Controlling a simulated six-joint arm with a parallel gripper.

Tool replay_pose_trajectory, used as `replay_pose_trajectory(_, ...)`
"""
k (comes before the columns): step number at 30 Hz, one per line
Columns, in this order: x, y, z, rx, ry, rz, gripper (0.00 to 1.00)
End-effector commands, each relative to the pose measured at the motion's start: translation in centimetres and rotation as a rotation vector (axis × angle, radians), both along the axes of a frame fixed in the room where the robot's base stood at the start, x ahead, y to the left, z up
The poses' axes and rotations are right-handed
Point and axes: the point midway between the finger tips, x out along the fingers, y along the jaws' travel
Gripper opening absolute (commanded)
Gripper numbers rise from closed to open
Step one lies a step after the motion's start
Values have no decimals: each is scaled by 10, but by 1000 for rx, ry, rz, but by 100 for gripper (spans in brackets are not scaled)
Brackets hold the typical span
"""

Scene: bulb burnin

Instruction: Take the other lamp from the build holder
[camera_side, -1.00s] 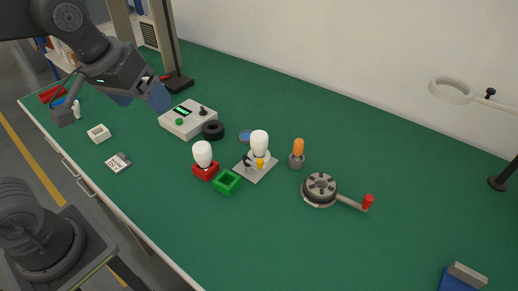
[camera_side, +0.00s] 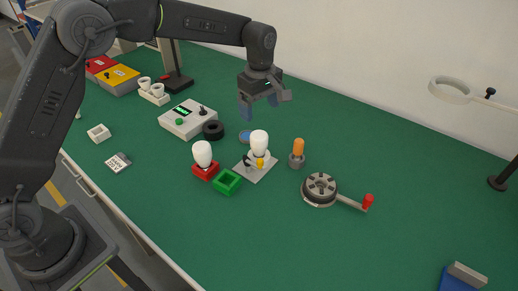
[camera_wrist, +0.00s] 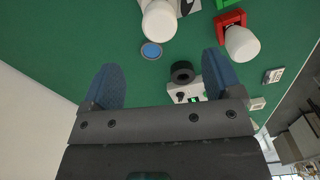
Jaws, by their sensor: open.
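One white lamp (camera_side: 259,143) stands upright in a holder on a grey plate (camera_side: 250,175), with a small yellow part at its front. It also shows in the wrist view (camera_wrist: 159,21). A second white lamp (camera_side: 202,153) stands in a red block (camera_side: 206,172), and shows in the wrist view too (camera_wrist: 241,43). I cannot tell for sure which one is the build holder. My gripper (camera_side: 259,105) is open and empty, pointing down above and behind the plate's lamp, apart from both lamps. Its two blue fingers show in the wrist view (camera_wrist: 162,66).
A green square block (camera_side: 227,182) sits beside the red one. A black ring (camera_side: 213,130), grey control box (camera_side: 187,119) and blue disc (camera_side: 245,136) lie behind. An orange-handled tool (camera_side: 298,150) and crank wheel (camera_side: 320,188) stand right.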

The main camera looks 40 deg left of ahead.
Motion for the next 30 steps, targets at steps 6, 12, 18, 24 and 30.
replay_pose_trajectory(6,-1,0,-38,0,7,2,85)
replay_pose_trajectory(12,0,0,-72,1,4,1,85)
replay_pose_trajectory(18,0,1,-84,0,2,1,85)
replay_pose_trajectory(24,1,3,-102,1,4,1,85)
replay_pose_trajectory(30,2,5,-131,1,3,1,85)
